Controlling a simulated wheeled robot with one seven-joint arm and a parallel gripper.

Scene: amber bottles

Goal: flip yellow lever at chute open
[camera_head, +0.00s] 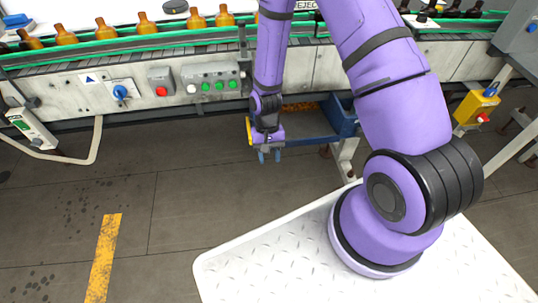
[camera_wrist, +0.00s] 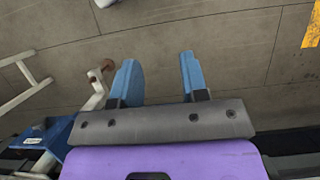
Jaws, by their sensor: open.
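My gripper (camera_head: 269,156) points down in front of the conveyor, over the floor, with its blue fingers apart and nothing between them. In the wrist view my gripper (camera_wrist: 158,65) is also open and empty above bare floor. The blue chute (camera_head: 306,138) is behind and to the right of my gripper, partly hidden by my arm, with amber bits inside. Part of the blue chute (camera_wrist: 55,138) shows at the lower left of the wrist view. A narrow yellow piece (camera_head: 249,130), perhaps the lever, shows just left of my gripper, mostly hidden by it. I cannot tell its position.
The conveyor side carries a button panel (camera_head: 212,80) and a blue rotary switch (camera_head: 121,92). Amber bottles (camera_head: 146,24) stand on the belt. A yellow box (camera_head: 475,106) with a red button is at right. White legs (camera_head: 346,157) support the chute. The left floor is clear.

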